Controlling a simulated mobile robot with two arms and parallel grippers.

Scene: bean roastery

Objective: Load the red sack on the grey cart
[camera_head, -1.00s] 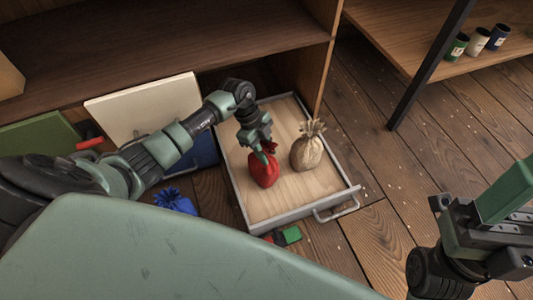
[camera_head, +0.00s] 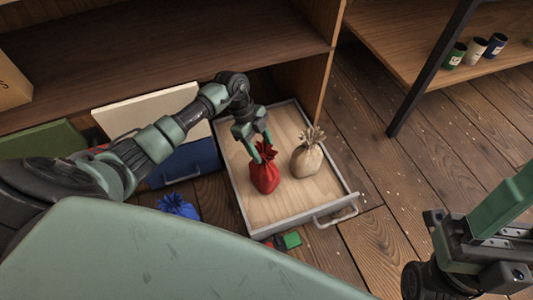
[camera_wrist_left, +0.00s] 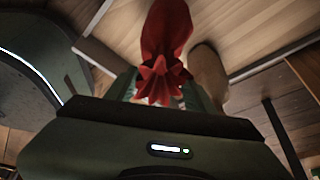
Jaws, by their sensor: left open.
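The red sack (camera_head: 265,178) stands upright with its gathered neck at the top, on the wooden bed of a shallow grey-rimmed platform with a handle, which seems to be the grey cart (camera_head: 289,224). My left gripper (camera_head: 261,149) is open, its fingers at the sack's neck; I cannot tell whether they touch it. In the left wrist view the red sack (camera_wrist_left: 166,35) shows between the open fingers, its ruffled top towards the camera. Part of my right arm shows at the lower right, but its jaw state cannot be made out.
A beige sack (camera_head: 306,160) stands close to the right of the red one. A wooden shelf (camera_head: 180,60) rises behind. Several tins (camera_head: 475,50) sit on a rack. Floor at right is clear.

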